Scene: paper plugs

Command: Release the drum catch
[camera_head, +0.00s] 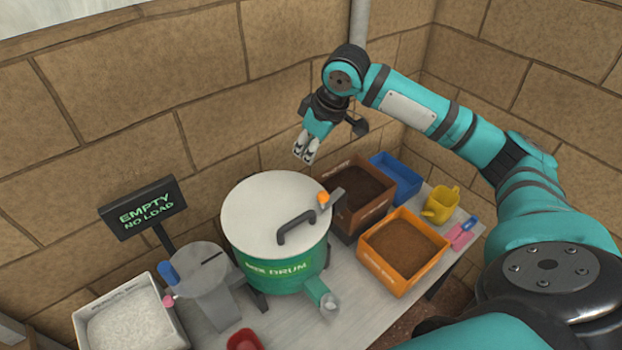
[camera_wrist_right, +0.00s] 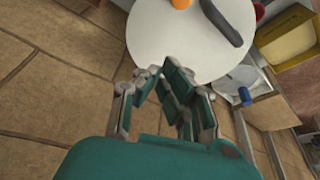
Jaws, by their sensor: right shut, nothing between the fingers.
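The mix drum (camera_head: 275,257) is green with a flat white lid (camera_head: 262,212) and a black bar handle (camera_head: 296,227) on it. The lid lies on the drum. An orange knob (camera_head: 323,199), which looks like the catch, is at the lid's right rim beside a dark grey bracket (camera_head: 337,199). My right gripper (camera_head: 304,152) is shut and empty, above and behind the drum near the wall. In the right wrist view the fingers (camera_wrist_right: 178,84) show in front of the lid (camera_wrist_right: 165,42), with the orange knob (camera_wrist_right: 181,3) at the top edge. My left gripper is not in view.
Right of the drum are a brown bin (camera_head: 362,181), a blue bin (camera_head: 400,177), an orange bin (camera_head: 403,250) and a yellow scoop (camera_head: 441,205). To the left are a grey device (camera_head: 203,277), a white tray (camera_head: 128,320) and a sign reading EMPTY NO LOAD (camera_head: 144,207). A brick wall closes the back.

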